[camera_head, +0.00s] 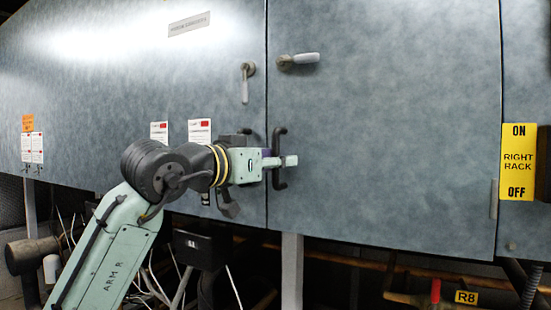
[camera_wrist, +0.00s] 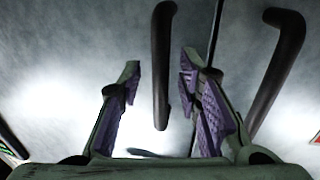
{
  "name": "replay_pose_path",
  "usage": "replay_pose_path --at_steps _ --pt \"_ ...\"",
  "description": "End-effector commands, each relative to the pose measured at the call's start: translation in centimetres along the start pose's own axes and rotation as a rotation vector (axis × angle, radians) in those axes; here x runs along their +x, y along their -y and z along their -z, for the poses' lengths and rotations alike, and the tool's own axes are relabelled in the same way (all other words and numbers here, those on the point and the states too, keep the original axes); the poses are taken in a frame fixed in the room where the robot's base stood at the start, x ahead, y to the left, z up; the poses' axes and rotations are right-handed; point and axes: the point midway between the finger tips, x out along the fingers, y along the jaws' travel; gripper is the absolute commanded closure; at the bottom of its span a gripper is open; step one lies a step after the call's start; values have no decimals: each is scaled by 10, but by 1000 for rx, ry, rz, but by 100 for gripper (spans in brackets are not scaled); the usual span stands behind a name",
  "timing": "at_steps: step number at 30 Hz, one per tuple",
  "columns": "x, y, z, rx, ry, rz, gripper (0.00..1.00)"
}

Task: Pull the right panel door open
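The right panel door (camera_head: 390,150) is a large blue-grey panel, flush with the left panel at the seam. Its dark vertical pull handle (camera_head: 280,180) is near its left edge. A pale lever (camera_head: 304,58) lies horizontal above. My gripper (camera_head: 278,161) is at this handle, partly covering it. In the wrist view my gripper (camera_wrist: 160,64) is open, with purple-padded fingers. The right door's handle (camera_wrist: 161,50) shows between them, with a gap on each side. How deep it sits between the fingers is unclear.
The left panel (camera_head: 100,90) has a lever (camera_head: 245,82) hanging down. Its pull handle (camera_wrist: 278,70) shows at right in the wrist view. A yellow RIGHT RACK sign (camera_head: 518,162) is at far right. Pipes (camera_head: 400,265) and cables run below the doors.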

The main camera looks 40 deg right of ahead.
Motion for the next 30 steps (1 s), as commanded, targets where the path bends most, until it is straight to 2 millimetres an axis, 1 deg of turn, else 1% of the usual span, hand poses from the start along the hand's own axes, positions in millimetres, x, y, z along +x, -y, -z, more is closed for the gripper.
replay_pose_path --at_steps 5,19,30 --pt "0 0 0 0 0 0 68" --pt "0 0 0 0 0 0 99" --pt "0 0 0 0 0 0 100"
